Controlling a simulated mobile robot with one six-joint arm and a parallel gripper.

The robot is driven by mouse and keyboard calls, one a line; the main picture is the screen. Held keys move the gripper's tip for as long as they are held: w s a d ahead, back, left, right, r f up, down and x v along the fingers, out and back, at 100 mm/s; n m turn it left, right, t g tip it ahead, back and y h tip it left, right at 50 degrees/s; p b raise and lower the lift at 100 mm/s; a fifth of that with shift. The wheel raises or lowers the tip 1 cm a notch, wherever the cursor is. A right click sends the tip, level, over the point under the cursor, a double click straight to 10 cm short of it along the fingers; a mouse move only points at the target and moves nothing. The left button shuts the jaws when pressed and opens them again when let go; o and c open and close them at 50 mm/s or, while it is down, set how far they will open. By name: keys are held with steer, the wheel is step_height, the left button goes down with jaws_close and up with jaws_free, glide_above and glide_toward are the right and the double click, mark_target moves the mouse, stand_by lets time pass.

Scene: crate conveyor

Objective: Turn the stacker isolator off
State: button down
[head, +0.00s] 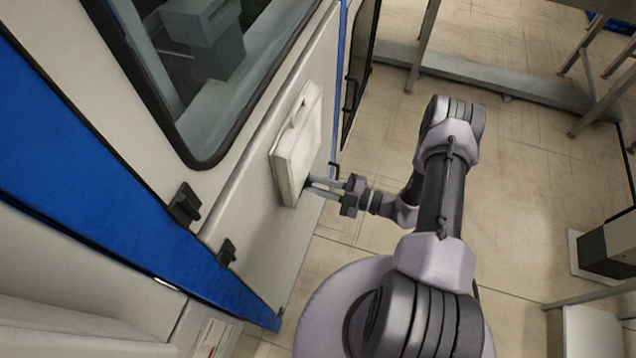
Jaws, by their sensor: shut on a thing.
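A white box (297,145), which looks like the stacker isolator, is fixed to the pale side panel of the machine. A raised ridge shows near its top. My gripper (311,187) reaches in from the right with its two fingers level against the box's lower right side. It is shut on a small part there. That part is hidden by the fingertips and the box's edge, so its shape and on or off position cannot be told.
The machine's pale panel (262,225) has a large dark window (235,75) and black latches (185,205) to the left of the box. A blue strip (130,225) runs below. Grey metal framing (500,80) stands at the back.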

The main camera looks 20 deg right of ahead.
steer(key=shift+s+a+f+n+b, duration=0.1)
steer(key=shift+f+n+b, duration=0.15)
steer(key=shift+n, duration=1.1)
steer(key=shift+s+f+n+b, duration=0.1)
steer(key=shift+f+n+b, duration=0.1)
steer(key=shift+n, duration=1.2)
steer(key=shift+a+f+n+b, duration=0.1)
steer(key=shift+f+n+b, duration=0.15)
steer(key=shift+n, duration=1.1)
steer(key=c, duration=1.3)
jaws_free()
steer(key=shift+c, duration=0.2)
steer(key=p+v, duration=0.3)
steer(key=v, duration=1.4)
steer(key=shift+s+d, duration=0.15)
steer(key=shift+d, duration=0.05)
